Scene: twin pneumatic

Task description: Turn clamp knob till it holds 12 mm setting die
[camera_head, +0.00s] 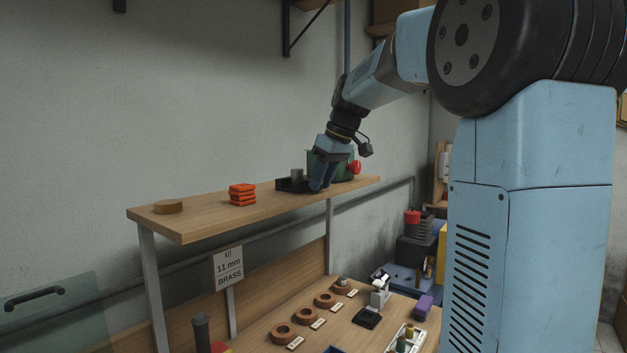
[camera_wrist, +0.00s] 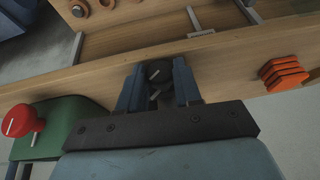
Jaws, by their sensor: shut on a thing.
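My gripper (camera_wrist: 158,88) is over the raised wooden shelf (camera_head: 205,212), fingers pointing down. In the wrist view its two blue fingers stand on either side of a dark round knob (camera_wrist: 157,72) with pale line marks, and it is shut on this knob. In the head view my gripper (camera_head: 322,182) covers most of that spot. A grey cylinder (camera_head: 297,175) stands at a low dark block (camera_head: 285,185) left of the fingers. I cannot tell whether this cylinder is the 12 mm setting die. The clamp's jaws are hidden.
A green housing (camera_wrist: 65,125) with a red knob (camera_wrist: 20,121) stands beside my gripper. Orange plates (camera_head: 242,195) and a wooden disc (camera_head: 168,207) lie on the shelf. A sign (camera_head: 228,268) reads "KIT 11 mm BRASS". Wooden rings (camera_head: 284,333) lie on the lower bench.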

